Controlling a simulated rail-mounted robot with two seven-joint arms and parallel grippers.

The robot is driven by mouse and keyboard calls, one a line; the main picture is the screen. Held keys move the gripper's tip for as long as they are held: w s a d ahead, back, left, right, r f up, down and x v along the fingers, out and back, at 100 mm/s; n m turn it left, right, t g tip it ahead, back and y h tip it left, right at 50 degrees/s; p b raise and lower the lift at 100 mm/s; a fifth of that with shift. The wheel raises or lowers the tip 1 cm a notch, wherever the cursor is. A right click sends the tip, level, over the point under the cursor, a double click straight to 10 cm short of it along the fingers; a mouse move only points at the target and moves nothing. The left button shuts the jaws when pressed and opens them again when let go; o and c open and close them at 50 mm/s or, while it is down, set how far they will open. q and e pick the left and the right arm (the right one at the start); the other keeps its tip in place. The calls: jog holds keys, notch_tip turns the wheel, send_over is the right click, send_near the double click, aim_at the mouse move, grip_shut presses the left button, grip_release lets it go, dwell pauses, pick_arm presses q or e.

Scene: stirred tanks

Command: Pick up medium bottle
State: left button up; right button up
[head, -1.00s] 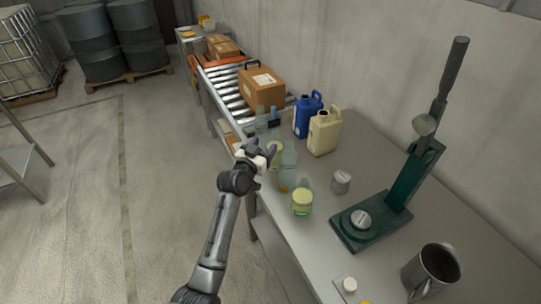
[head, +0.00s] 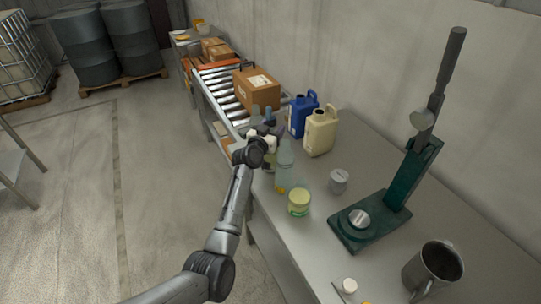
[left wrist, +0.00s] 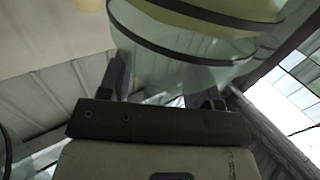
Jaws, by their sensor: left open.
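Clear bottles stand at the left edge of the grey table. A tall one (head: 285,168) is just right of my left gripper, and a shorter one with a yellow-green label (head: 299,202) stands in front. Another bottle is mostly hidden behind the gripper; I cannot tell which is the medium one. My left gripper (head: 264,130) is open at the row's far end. In the left wrist view, a clear round bottle with a pale yellow band (left wrist: 190,60) shows large beyond the open fingers (left wrist: 163,85); contact is unclear. My right gripper is not in view.
A blue jug (head: 302,116) and a cream jug (head: 320,132) stand behind the bottles. A grey weight (head: 339,181), a green press (head: 370,226) and a metal mug (head: 433,270) are to the right. A roller conveyor with a carton (head: 258,90) lies beyond.

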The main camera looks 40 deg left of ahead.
pick_arm(q)
jog(key=shift+w, duration=0.25)
grip_shut()
dwell(0.4)
